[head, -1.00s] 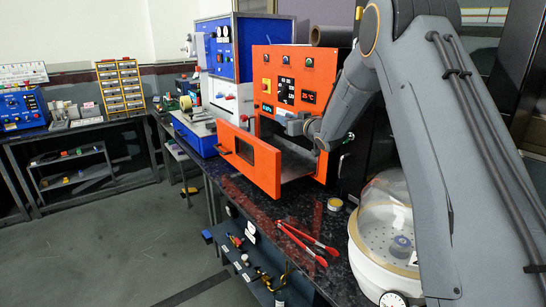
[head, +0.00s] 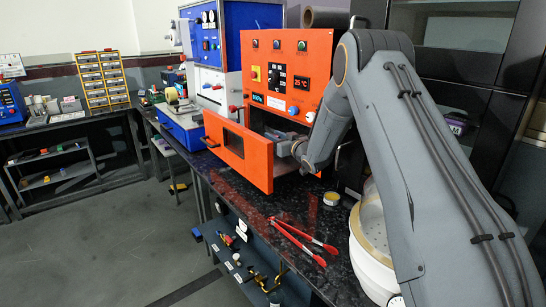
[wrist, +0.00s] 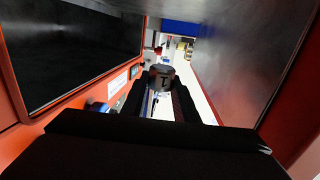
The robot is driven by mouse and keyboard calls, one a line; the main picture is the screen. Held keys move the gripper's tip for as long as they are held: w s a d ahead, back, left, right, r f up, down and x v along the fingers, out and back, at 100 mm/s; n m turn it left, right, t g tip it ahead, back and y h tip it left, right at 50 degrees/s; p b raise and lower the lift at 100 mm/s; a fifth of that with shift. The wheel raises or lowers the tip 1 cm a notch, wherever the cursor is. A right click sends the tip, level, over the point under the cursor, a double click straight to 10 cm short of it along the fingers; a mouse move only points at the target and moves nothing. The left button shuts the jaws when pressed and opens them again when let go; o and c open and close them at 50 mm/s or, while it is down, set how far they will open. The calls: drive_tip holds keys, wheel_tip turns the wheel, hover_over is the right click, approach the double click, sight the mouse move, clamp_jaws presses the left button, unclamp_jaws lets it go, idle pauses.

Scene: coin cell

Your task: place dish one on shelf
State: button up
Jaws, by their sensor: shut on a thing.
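Dish one (wrist: 162,78), a small grey round piece marked "1", sits between the two dark fingers of my gripper (wrist: 161,96) in the wrist view. My gripper is shut on it. In the head view my gripper (head: 284,139) is at the open mouth of the orange oven (head: 290,70), behind its open door (head: 238,150). The dish cannot be made out there. The oven's inner shelf is hidden by the door and my arm in the head view. A smooth grey metal surface (wrist: 245,55) lies close on the right in the wrist view.
The orange door stands out over the bench, close to my gripper. Red tongs (head: 300,240) and a small round tin (head: 332,198) lie on the dark bench (head: 285,205). A white round vessel (head: 370,245) stands partly behind my arm.

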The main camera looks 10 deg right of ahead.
sight(275, 165)
wheel_tip(275, 165, down, 10)
drive_tip(key=shift+a+r+p, duration=0.1)
drive_tip(key=shift+p, duration=0.9)
drive_tip(key=o, duration=1)
drive_tip(key=shift+o, duration=0.2)
drive_tip(key=shift+s, duration=0.25)
drive_tip(key=b+v, duration=0.2)
drive_tip(key=v, duration=0.9)
drive_tip(key=shift+s+d, duration=0.25)
drive_tip(key=shift+s, duration=0.05)
